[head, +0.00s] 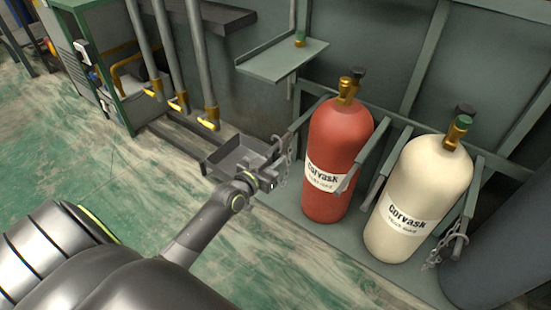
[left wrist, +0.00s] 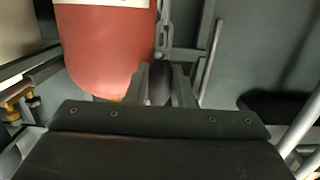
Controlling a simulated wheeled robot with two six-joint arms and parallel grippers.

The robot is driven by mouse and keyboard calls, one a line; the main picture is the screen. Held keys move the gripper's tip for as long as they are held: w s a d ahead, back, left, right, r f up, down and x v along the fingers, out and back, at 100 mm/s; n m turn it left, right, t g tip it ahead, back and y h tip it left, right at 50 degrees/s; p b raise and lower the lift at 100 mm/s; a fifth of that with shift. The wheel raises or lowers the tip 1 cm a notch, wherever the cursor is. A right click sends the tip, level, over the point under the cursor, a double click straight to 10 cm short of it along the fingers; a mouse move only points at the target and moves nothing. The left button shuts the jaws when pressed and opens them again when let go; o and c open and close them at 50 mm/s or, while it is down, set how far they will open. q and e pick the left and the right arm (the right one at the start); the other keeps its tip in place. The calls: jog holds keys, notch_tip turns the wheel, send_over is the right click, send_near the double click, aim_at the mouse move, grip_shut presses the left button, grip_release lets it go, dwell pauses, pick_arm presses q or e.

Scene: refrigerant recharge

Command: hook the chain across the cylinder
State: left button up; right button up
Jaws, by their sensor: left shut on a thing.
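My left gripper (head: 275,178) is left of the red cylinder, shut on the chain; the fingers (left wrist: 161,88) partly hide the held end. No chain lies across the red cylinder's front. My right gripper is in neither view.
A cream cylinder (head: 418,195) stands to the right, with another chain (head: 445,248) hanging at its right. A small shelf (head: 283,60) is above left. The green floor (head: 110,165) is open at left.

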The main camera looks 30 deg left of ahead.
pick_arm(q)
jog(key=s, duration=0.8)
jog(key=shift+s+a, duration=0.25)
jog(key=shift+a, duration=0.1)
dwell(0.4)
jog(key=d+b, duration=0.1)
jog(key=d, duration=0.6)
jog(key=shift+s, duration=0.35)
jog(key=shift+d, duration=0.1)
jog(key=d+b, duration=0.3)
jog(key=d, duration=0.3)
jog(key=shift+s+d, duration=0.35)
jog(key=shift+d, duration=0.05)
